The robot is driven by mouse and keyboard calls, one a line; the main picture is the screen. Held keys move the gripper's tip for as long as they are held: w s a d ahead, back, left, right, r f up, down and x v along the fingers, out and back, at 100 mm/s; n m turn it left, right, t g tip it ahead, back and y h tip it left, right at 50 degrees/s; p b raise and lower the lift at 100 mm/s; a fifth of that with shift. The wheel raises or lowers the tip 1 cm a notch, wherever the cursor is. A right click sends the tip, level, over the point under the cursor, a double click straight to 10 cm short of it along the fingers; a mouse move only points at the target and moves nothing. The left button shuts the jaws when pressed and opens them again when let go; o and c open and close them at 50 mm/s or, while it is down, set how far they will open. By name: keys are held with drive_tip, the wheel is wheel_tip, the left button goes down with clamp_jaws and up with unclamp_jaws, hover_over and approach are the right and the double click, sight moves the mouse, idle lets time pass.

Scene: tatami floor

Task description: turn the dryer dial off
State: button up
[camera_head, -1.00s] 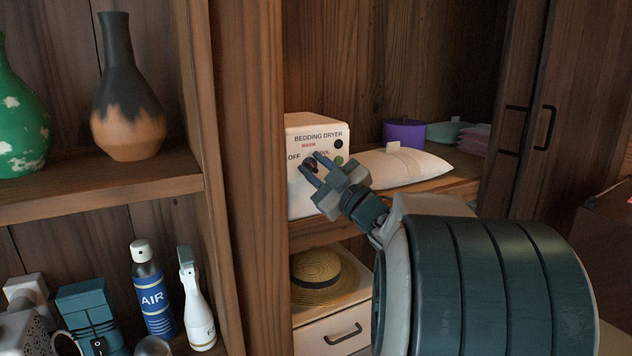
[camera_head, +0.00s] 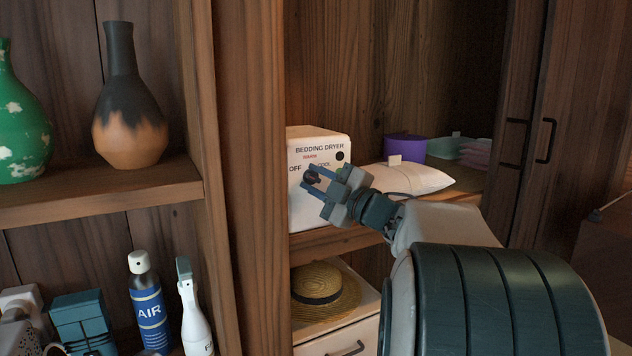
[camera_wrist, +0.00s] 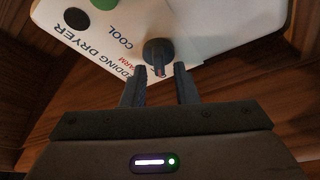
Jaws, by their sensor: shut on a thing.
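The bedding dryer (camera_head: 312,215) is a white box on the cabinet shelf, with OFF, WARM and COOL printed on its front. Its dark round dial (camera_wrist: 157,48) shows in the wrist view, with a small light reddish mark on the side facing my gripper. My gripper (camera_head: 308,176) is at the dryer's front, shut on the dial. In the wrist view the two fingertips (camera_wrist: 159,70) stand on either side of the dial's near part. In the head view the fingers partly cover the dial and the COOL label. I cannot tell exactly which label the mark faces.
A wooden post (camera_head: 247,180) stands left of the dryer. A white cushion (camera_head: 420,178) and a purple container (camera_head: 405,147) lie to its right. A straw hat (camera_head: 322,290) sits below. Vases (camera_head: 130,125) and an AIR spray can (camera_head: 149,310) stand on the left shelves.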

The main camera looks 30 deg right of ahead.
drive_tip(key=shift+f, duration=0.1)
drive_tip(key=o, duration=0.6)
drive_tip(key=shift+d, duration=0.1)
drive_tip(key=p+v, duration=0.2)
drive_tip(key=v, duration=1.2)
drive_tip(key=shift+p, duration=0.35)
